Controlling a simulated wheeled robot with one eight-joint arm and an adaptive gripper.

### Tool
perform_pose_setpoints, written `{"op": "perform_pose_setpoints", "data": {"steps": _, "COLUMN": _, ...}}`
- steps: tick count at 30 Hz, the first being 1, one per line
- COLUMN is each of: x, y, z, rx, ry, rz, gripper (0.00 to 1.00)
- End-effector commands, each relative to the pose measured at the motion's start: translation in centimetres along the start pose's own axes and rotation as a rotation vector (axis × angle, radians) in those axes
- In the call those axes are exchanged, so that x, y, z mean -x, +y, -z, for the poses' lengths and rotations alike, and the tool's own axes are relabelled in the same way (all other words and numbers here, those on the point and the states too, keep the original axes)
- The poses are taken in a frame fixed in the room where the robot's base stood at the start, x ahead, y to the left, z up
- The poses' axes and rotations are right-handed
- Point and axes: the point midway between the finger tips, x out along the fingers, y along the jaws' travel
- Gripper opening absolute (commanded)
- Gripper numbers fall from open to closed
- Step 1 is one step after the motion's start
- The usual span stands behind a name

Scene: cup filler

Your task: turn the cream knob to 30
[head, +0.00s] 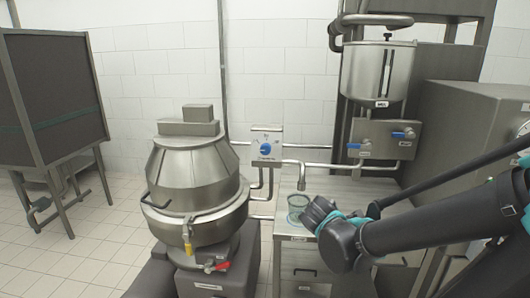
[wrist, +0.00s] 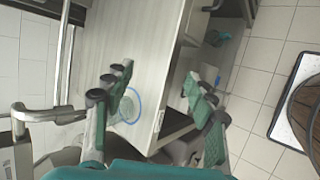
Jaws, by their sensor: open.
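I see no cream knob in either view. My gripper (head: 313,212) is low and to the right of that box, over the metal bench. In the wrist view my gripper (wrist: 156,82) has its two green-padded fingers spread apart, with nothing held between them. The blue knob is not recognisable in the wrist view.
A clear cup (head: 297,207) stands on the bench (head: 338,188) close to my gripper, under a bent spout (head: 293,164). A large steel kettle (head: 192,175) stands left. A tank (head: 378,73) and blue-handled valves (head: 403,134) are at right.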

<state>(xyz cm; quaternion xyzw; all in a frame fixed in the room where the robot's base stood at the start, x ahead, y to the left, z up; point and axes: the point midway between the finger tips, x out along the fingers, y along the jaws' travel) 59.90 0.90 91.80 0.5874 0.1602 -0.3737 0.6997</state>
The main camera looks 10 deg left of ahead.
Motion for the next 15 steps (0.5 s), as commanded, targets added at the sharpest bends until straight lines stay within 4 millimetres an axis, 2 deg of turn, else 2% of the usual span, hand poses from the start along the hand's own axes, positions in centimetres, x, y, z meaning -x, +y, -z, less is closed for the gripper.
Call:
{"op": "perform_pose_setpoints", "data": {"steps": 1, "x": 0.8, "y": 1.5, "z": 1.6, "rx": 0.123, "ry": 0.001, "rz": -0.06, "gripper": 0.56}}
{"op": "perform_pose_setpoints", "data": {"steps": 5, "x": 3.4, "y": 5.5, "z": 5.2, "rx": 0.446, "ry": -0.035, "rz": -0.232, "gripper": 0.56}}
{"op": "perform_pose_setpoints", "data": {"steps": 9, "x": 7.5, "y": 9.2, "z": 9.9, "rx": 0.771, "ry": -0.102, "rz": -0.429, "gripper": 0.56}}
{"op": "perform_pose_setpoints", "data": {"steps": 15, "x": 14.5, "y": 12.5, "z": 16.1, "rx": 1.13, "ry": -0.241, "rz": -0.687, "gripper": 0.56}}
